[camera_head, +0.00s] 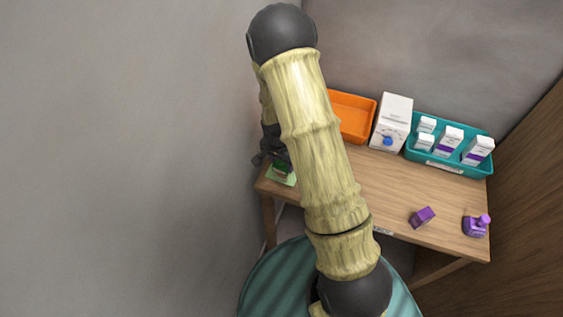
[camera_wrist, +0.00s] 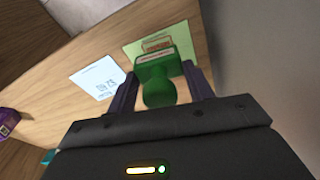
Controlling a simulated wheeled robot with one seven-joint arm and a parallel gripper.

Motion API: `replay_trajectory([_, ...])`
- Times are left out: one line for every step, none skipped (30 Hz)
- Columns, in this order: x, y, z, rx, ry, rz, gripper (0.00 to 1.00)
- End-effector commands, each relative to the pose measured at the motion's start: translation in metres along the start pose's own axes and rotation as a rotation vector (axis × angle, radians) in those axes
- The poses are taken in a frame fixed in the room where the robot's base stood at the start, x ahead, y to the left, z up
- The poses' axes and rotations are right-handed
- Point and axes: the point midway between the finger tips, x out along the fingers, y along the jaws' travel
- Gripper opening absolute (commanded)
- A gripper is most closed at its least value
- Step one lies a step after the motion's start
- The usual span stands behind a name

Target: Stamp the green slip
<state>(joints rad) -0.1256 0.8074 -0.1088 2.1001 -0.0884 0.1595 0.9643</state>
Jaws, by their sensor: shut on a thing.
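The green slip (camera_wrist: 182,42) lies flat on the wooden table; in the head view a corner of it (camera_head: 287,180) shows at the table's left end. A boxed orange-red mark shows on the slip just beyond the stamp. My gripper (camera_wrist: 159,76) is shut on a green stamp (camera_wrist: 160,92), one finger on each side of its knob. The stamp's block is over the near part of the slip; I cannot tell whether it touches the paper. In the head view my arm partly hides the gripper (camera_head: 273,156).
A pale blue printed slip (camera_wrist: 97,76) lies left of the green one. In the head view an orange tray (camera_head: 357,124), a white carton (camera_head: 392,121) and a teal tray (camera_head: 420,158) of several boxes stand behind. A purple block (camera_head: 422,217) and purple stamp (camera_head: 475,228) are at right.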

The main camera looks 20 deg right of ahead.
Motion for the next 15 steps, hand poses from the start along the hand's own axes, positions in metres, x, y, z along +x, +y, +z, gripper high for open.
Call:
replay_trajectory([-0.006, 0.000, -0.001, 0.000, 0.000, 0.000, 0.37])
replay_trajectory([-0.008, 0.000, -0.001, 0.001, 0.000, 0.000, 0.37])
replay_trajectory([-0.011, 0.000, -0.001, 0.001, 0.000, -0.001, 0.37])
replay_trajectory([-0.013, 0.000, -0.002, 0.001, 0.000, 0.000, 0.37])
replay_trajectory([-0.015, 0.000, -0.002, 0.001, 0.000, -0.001, 0.37])
replay_trajectory([-0.017, 0.000, -0.002, 0.001, 0.000, -0.001, 0.37])
replay_trajectory([-0.019, 0.000, -0.002, 0.001, 0.000, 0.000, 0.37])
replay_trajectory([-0.021, 0.000, -0.003, 0.001, 0.000, 0.000, 0.37])
replay_trajectory([-0.024, 0.000, -0.003, 0.001, 0.001, 0.000, 0.37])
replay_trajectory([-0.025, 0.000, -0.003, 0.001, 0.001, 0.000, 0.37])
replay_trajectory([-0.027, 0.000, -0.003, 0.001, 0.001, 0.000, 0.37])
replay_trajectory([-0.029, 0.000, -0.004, 0.000, 0.001, -0.001, 0.37])
replay_trajectory([-0.031, 0.000, -0.004, 0.000, 0.001, 0.000, 0.37])
replay_trajectory([-0.032, 0.000, -0.004, 0.000, 0.001, 0.000, 0.37])
replay_trajectory([-0.033, 0.000, -0.004, 0.000, 0.001, 0.000, 0.37])
